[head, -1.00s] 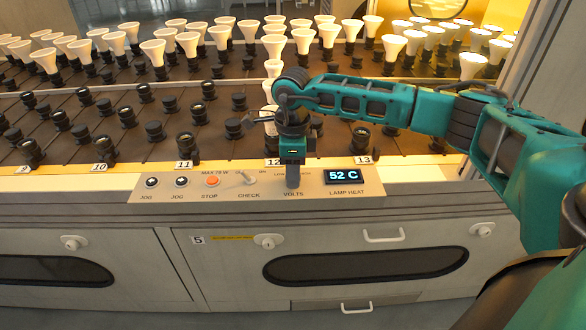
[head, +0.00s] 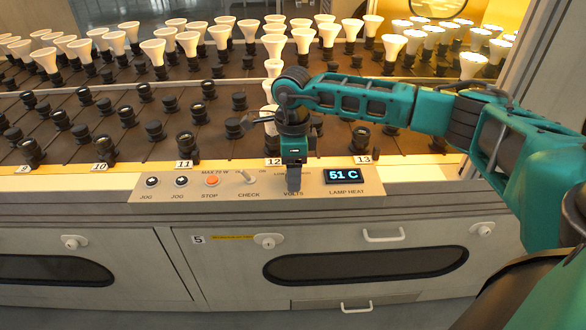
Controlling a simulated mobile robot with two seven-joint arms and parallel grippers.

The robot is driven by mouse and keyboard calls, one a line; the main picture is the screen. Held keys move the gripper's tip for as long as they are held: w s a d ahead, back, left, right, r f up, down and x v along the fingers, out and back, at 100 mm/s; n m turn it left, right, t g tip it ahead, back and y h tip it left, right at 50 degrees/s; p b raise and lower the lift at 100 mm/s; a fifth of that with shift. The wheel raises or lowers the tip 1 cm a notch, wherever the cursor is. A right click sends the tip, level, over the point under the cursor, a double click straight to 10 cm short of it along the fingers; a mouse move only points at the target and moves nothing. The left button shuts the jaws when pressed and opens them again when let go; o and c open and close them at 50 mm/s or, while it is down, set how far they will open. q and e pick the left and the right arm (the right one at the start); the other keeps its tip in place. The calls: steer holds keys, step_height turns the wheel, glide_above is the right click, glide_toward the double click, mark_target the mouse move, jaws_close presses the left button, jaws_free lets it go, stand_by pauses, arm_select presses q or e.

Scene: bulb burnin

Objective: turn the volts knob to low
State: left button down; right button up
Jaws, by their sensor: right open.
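The control panel (head: 215,190) runs along the front of the bench. Its VOLTS label shows below my right gripper (head: 293,187), which points down over that spot. The volts knob itself is hidden behind the gripper, so I cannot tell its setting or whether the fingers touch it. The right gripper is open, though the gap between its fingers is hard to see from here. The lamp heat display (head: 342,176) right of the gripper reads 51 C. My left gripper is not in view.
Left of the gripper are the CHECK toggle (head: 246,178), the orange STOP button (head: 212,181) and two JOG buttons (head: 152,182). Behind stand rows of sockets (head: 190,149) and white bulbs (head: 154,50). Drawers with handles (head: 384,236) are below.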

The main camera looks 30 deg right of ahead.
step_height(320, 180, up, 13)
steer(key=p, duration=0.2)
stand_by(0.4)
stand_by(0.4)
